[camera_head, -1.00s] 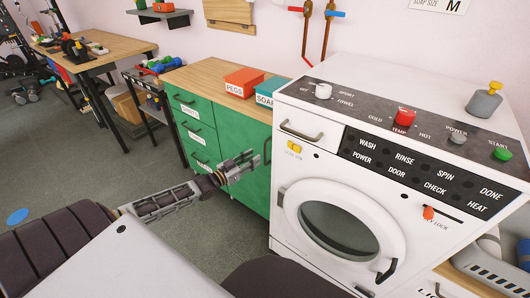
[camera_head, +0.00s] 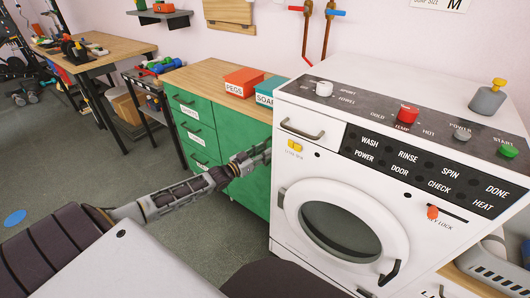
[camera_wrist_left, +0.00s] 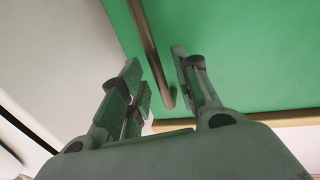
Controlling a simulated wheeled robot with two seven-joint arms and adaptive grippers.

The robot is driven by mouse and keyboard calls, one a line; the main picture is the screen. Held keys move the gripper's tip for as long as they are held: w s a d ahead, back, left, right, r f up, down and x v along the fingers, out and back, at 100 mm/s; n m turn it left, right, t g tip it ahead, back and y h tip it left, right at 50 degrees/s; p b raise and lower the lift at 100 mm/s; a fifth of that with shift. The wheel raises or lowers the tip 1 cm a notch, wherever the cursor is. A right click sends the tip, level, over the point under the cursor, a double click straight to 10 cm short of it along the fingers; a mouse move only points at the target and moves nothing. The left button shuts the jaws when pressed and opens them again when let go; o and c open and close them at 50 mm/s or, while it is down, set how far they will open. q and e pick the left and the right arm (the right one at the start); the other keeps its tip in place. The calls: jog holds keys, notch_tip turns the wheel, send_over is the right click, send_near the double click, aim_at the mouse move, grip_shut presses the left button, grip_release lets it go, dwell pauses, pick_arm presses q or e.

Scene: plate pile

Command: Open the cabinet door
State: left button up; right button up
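The green cabinet (camera_head: 230,130) stands left of the washing machine in the head view. Its door (camera_wrist_left: 235,55) fills much of the left wrist view. A bar-shaped brown metal door handle (camera_wrist_left: 152,50) stands out from it. My left gripper (camera_head: 256,158) is in front of the door, close to its right edge, and hides the handle in the head view. In the left wrist view the left gripper (camera_wrist_left: 158,82) is open, with the handle's end between its two fingers; I cannot tell whether either finger touches it. The door looks shut. My right gripper is not in view.
The white washing machine (camera_head: 330,185) stands close beside the cabinet door's right edge. A red pegs box (camera_head: 243,82) and a teal soap box (camera_head: 271,91) sit on the wooden cabinet top. Drawers (camera_head: 190,105) are at the cabinet's left. The floor (camera_head: 60,175) in front is open.

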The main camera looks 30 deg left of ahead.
pick_arm(q)
jog(key=shift+w+d, duration=0.15)
jog(key=shift+w, duration=0.5)
grip_shut()
